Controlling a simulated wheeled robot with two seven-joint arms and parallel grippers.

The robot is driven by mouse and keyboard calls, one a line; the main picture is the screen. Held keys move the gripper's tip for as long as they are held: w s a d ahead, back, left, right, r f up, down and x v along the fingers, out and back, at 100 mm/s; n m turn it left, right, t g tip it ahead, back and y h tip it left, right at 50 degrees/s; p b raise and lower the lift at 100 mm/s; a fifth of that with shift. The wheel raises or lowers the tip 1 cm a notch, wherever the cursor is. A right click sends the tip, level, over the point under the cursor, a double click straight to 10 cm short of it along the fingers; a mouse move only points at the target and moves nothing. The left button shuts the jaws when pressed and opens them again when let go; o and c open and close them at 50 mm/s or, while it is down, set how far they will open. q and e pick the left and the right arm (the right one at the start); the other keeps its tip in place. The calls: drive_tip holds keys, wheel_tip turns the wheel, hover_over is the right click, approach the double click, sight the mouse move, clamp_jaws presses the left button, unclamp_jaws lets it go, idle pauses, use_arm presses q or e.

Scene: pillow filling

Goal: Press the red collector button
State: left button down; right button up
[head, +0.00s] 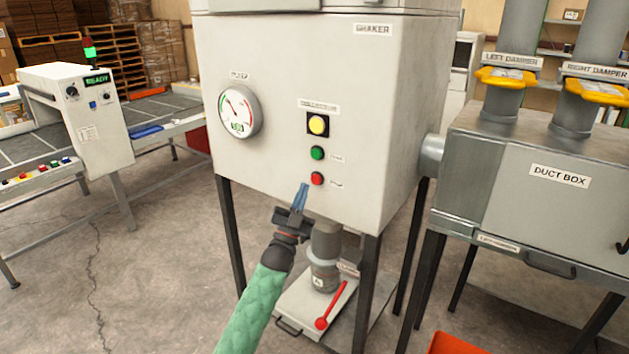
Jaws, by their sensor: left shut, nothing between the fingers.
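The red button (317,179) is the lowest control on the front of the white shaker cabinet (285,50). A green button (317,153) sits above it, and a yellow lamp or button (318,125) on a dark square plate sits above that. The small label over this column is too small to read surely. My left gripper (302,188) is shut and empty. In the picture its tips are just left of and slightly below the red button; I cannot tell whether they touch the panel. My right gripper is out of view.
A round gauge (240,111) is left on the cabinet. The duct box (560,185) with yellow-handled dampers stands right. A conveyor with a control box (85,115) stands left. An orange bin (455,344) is at the bottom.

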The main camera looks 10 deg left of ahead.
use_arm(q)
drive_tip(key=s, duration=0.1)
drive_tip(key=s+a, duration=0.1)
drive_tip(key=s, duration=0.1)
drive_tip(key=shift+a, duration=0.1)
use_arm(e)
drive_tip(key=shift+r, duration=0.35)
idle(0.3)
